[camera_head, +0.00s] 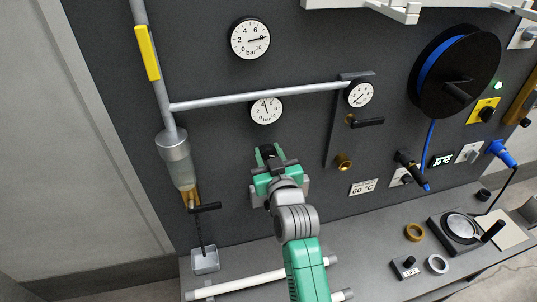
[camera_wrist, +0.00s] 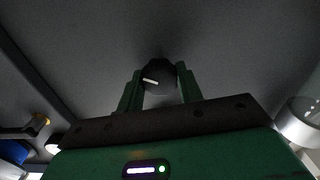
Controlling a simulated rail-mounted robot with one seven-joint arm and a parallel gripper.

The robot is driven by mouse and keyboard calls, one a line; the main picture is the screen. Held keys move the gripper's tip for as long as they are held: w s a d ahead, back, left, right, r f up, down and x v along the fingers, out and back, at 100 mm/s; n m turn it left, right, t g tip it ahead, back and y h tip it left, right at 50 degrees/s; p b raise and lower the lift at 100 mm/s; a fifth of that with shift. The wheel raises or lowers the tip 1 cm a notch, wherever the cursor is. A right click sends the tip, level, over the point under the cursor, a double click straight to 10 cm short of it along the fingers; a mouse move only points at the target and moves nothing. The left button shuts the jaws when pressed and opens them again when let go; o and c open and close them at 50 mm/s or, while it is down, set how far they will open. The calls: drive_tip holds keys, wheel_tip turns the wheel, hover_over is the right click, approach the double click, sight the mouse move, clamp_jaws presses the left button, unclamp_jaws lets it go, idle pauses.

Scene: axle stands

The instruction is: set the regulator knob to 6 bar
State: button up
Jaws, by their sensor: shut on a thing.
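The regulator knob (camera_wrist: 160,72) is a dark round knob with a white pointer mark, seen between the fingers in the wrist view. The mark points to the left and slightly up in that view. My gripper (camera_wrist: 160,86) is shut on the knob, one green finger on each side. In the head view my gripper (camera_head: 266,152) is at the panel just below a round bar gauge (camera_head: 266,111), and the knob is mostly hidden there. The gauge needle stands nearly upright, a little left of the top; its exact reading is too small to tell.
A larger bar gauge (camera_head: 250,39) is above, its needle pointing right. A grey pipe (camera_head: 255,96) crosses above the small gauge. A filter bowl (camera_head: 177,160) hangs at left. A brass fitting (camera_head: 343,162) and a black lever (camera_head: 367,122) are to the right. A bench (camera_head: 380,285) lies below.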

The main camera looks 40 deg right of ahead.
drive_tip(key=n+b, duration=0.3)
drive_tip(key=n, duration=0.1)
drive_tip(key=shift+f+n+b, duration=0.15)
drive_tip(key=shift+n+b, duration=0.15)
drive_tip(key=shift+b, duration=0.05)
drive_tip(key=n+b, duration=0.2)
drive_tip(key=n, duration=0.3)
drive_tip(key=shift+n, duration=0.3)
drive_tip(key=o, duration=1)
drive_tip(key=shift+s+a, duration=0.1)
drive_tip(key=b+v, duration=0.1)
drive_tip(key=v, duration=0.6)
drive_tip(key=shift+s+a, duration=0.15)
drive_tip(key=shift+s, duration=0.15)
